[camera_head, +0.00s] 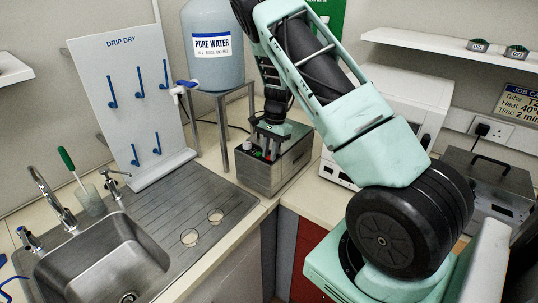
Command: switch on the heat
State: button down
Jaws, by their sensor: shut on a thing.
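A grey metal box unit (262,180) stands on the counter beside the sink's drainer. Small coloured parts, some red, show at its upper front left. My gripper (268,150) reaches down from above to that part of the unit. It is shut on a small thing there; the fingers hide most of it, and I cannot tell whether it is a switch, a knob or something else. A second metal unit (490,187) with a black-handled lid stands at the right. No label tells which unit gives heat. A job card (519,101) on the wall mentions heat.
A water container (213,55) on a metal stand (222,130) is close left of my gripper. A drip-dry board (128,105), a sink (95,265) and a glass with a green-handled tool (90,200) are further left. A white machine (400,100) stands behind my arm.

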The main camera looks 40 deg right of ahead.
jog(key=shift+d+y, duration=0.1)
jog(key=shift+y, duration=0.2)
jog(key=c, duration=1.3)
grip_release()
jog(key=shift+r, duration=0.1)
jog(key=b+v, duration=0.5)
jog(key=v, duration=1.2)
jog(key=shift+r, duration=0.15)
